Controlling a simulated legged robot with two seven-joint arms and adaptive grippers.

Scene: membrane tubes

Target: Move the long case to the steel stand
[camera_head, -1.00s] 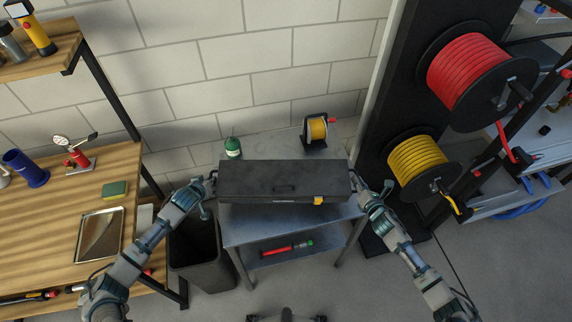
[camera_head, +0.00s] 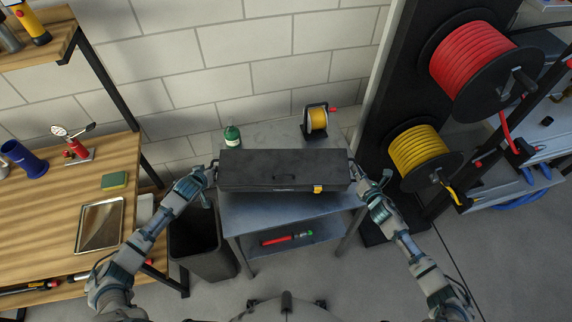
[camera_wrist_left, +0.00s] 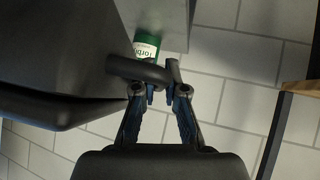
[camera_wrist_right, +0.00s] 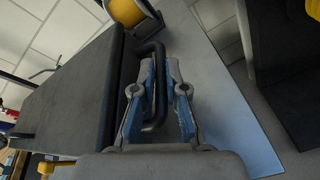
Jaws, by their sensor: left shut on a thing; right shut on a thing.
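The long case (camera_head: 282,168) is dark grey with a yellow latch at its front right. It is held level between my two grippers, over the steel stand (camera_head: 260,215); I cannot tell whether it touches the top. My left gripper (camera_head: 208,176) is shut on the case's left end handle, a dark bar seen in the left wrist view (camera_wrist_left: 140,70). My right gripper (camera_head: 356,178) is shut on the right end handle, seen in the right wrist view (camera_wrist_right: 155,85). The case hides much of the stand's top.
A green bottle (camera_head: 232,135) and a yellow cable reel (camera_head: 317,120) stand on the stand's back part. A red tool (camera_head: 285,239) lies on its lower shelf. A black bin (camera_head: 198,245) stands left, beside the wooden bench (camera_head: 50,215). A hose-reel rack (camera_head: 400,110) stands right.

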